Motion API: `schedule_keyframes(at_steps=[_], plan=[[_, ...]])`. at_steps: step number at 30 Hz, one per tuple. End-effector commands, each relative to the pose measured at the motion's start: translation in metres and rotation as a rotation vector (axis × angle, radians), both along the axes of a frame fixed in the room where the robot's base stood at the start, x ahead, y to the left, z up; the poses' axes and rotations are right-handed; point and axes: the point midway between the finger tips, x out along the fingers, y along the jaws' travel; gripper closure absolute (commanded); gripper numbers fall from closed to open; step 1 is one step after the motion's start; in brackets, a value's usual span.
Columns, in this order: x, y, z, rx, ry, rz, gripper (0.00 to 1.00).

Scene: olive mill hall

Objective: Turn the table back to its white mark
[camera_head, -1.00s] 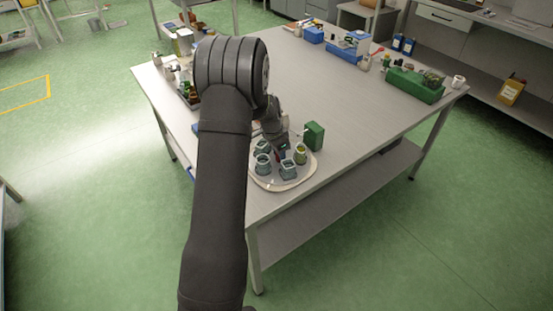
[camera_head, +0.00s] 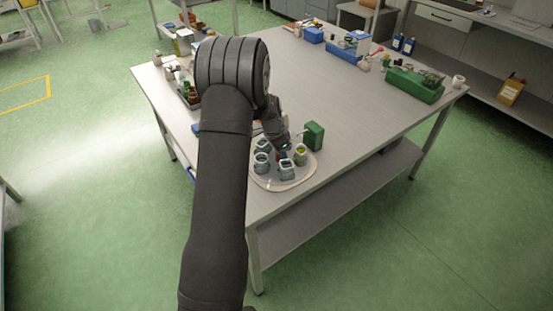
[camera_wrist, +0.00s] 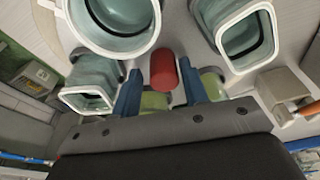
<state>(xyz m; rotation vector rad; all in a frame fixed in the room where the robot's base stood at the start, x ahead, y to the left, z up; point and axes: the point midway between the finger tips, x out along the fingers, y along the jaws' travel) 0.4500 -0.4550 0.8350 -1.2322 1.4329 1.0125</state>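The turntable (camera_head: 268,184) is a pale round plate at the table's near corner, carrying several grey-green jars (camera_head: 287,170). A red upright peg (camera_wrist: 164,68) stands among the jars in the wrist view. My gripper (camera_head: 282,151) is over the plate's middle, pointing down. In the wrist view its two blue fingers (camera_wrist: 161,84) are apart, with the red peg in line with the gap and space on both sides. The jars (camera_wrist: 240,35) stand close around the fingers, some square-mouthed, one round (camera_wrist: 112,28). I cannot make out a white mark; my arm hides part of the plate.
A green box (camera_head: 314,135) stands just behind the plate. A tray of bottles (camera_head: 188,95) is at the table's left edge. A green crate (camera_head: 414,85) and blue boxes (camera_head: 343,55) stand farther back. The grey table's middle (camera_head: 330,90) is clear.

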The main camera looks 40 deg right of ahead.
Motion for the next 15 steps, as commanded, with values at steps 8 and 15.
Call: schedule_keyframes(at_steps=[8, 15], plan=[[0.002, 0.001, 0.003, -0.001, -0.003, 0.003, 0.6], [0.003, 0.001, 0.035, -0.003, -0.005, 0.003, 0.6]])
